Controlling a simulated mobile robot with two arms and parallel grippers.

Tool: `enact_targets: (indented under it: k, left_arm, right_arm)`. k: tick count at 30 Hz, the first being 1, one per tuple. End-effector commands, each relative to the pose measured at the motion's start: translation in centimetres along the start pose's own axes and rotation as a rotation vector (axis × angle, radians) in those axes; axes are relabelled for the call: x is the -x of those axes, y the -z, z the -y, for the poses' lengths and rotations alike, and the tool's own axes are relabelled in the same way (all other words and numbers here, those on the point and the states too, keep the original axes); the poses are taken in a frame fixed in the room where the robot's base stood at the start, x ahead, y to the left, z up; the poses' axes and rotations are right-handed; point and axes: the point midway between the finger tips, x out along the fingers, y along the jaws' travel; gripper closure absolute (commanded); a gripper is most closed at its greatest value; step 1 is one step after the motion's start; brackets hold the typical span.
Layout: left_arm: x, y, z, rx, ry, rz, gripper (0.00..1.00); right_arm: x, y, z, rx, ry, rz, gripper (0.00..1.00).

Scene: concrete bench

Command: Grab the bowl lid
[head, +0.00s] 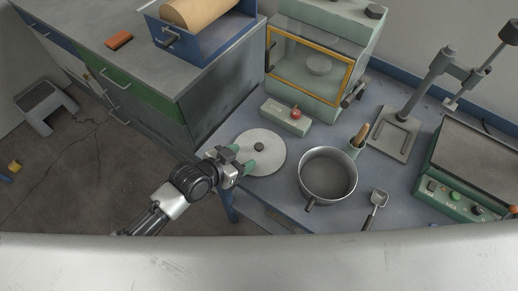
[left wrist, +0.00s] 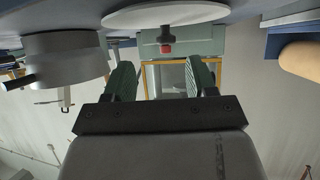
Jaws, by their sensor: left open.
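The bowl lid (head: 270,163) is a pale round disc with a small dark knob (head: 259,147). It lies flat on the blue bench, left of the open metal bowl (head: 328,175). My left gripper (head: 243,158) is open and empty at the lid's left edge, covering part of it; whether it touches the lid I cannot tell. In the upside-down left wrist view, the lid (left wrist: 140,15) is at the top, its dark knob (left wrist: 165,32) pointing down the picture, beyond the green fingers (left wrist: 161,75). The bowl (left wrist: 65,62) is at left there. My right gripper is not in view.
A box with a red button (head: 286,114) stands behind the lid, before a yellow-framed cabinet (head: 310,65). A drawer unit (head: 190,95) stands left across a gap.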

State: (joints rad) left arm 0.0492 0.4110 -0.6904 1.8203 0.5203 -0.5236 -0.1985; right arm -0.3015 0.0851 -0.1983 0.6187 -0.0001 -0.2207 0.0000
Motion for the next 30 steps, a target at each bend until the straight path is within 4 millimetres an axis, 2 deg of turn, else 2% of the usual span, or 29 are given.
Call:
enact_targets:
  k: [8, 16, 26, 30]
  left_arm:
    - [-2.3, 0.4, 0.2, 0.000, 0.000, 0.001, 0.44]
    - [-5.9, 0.8, 0.8, 0.000, 0.002, 0.001, 0.44]
    - [-6.5, 0.7, 0.8, 0.000, 0.001, 0.002, 0.44]
    - [-6.5, 0.7, 0.8, 0.000, 0.002, 0.002, 0.65]
  right_arm:
    - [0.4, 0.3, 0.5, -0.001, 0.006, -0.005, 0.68]
    - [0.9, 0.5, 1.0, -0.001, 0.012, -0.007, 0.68]
    - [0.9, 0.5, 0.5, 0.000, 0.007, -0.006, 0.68]
    - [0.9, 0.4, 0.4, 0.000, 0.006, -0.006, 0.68]
